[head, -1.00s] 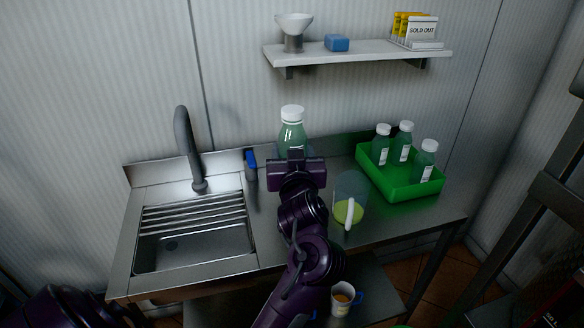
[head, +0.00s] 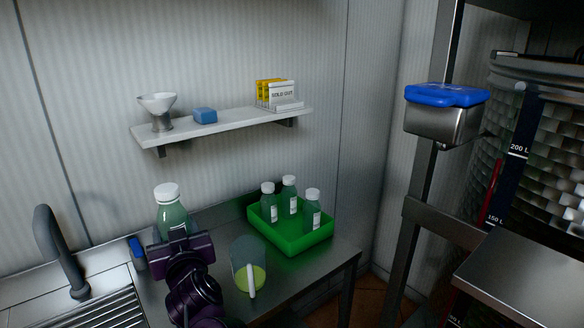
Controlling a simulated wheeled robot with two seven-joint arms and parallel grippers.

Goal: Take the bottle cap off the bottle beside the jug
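A green-tinted bottle (head: 172,214) with a white bottle cap (head: 166,191) stands upright at the back of the steel counter, by the wall. The cap is on its neck. The clear jug (head: 249,266), with some yellow-green liquid at its bottom, stands to the right of the bottle and nearer. My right gripper (head: 180,238), dark purple, is in front of the bottle and hides its lower part. Its fingers do not show clearly, so I cannot tell whether they touch the bottle or are open. My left gripper is out of view.
A green crate (head: 291,246) with three white-capped bottles stands on the counter at right. The sink and faucet (head: 62,250) are at left. A steel rack (head: 430,215) stands at right.

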